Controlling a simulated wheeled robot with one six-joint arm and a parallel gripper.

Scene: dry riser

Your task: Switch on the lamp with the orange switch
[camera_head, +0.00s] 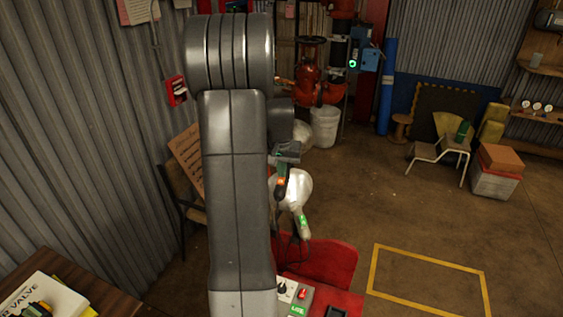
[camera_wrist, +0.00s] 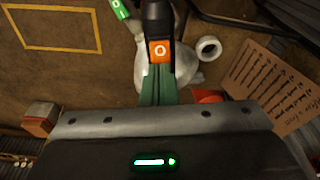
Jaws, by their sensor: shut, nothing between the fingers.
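The orange switch (camera_wrist: 160,50) with a white ring mark sits on a black part in the wrist view, at the tips of my gripper. It also shows as a small orange patch (camera_head: 281,182) in the head view. My gripper (camera_wrist: 158,88) has green fingers, shut and empty, pointing toward the black part; I cannot tell if they touch it. My gripper (camera_head: 283,163) is just above the orange patch in the head view. A pale rounded lamp-like body (camera_head: 296,187) is behind it, with a green marked piece (camera_head: 302,222) below. My arm hides part of this area.
A red table (camera_head: 345,302) with small controls is at the bottom, partly behind my arm. A chair with a cardboard sign (camera_head: 187,150) stands at left by the corrugated wall. A white bucket (camera_head: 324,127) stands behind. The floor with the yellow outline (camera_head: 430,262) is clear.

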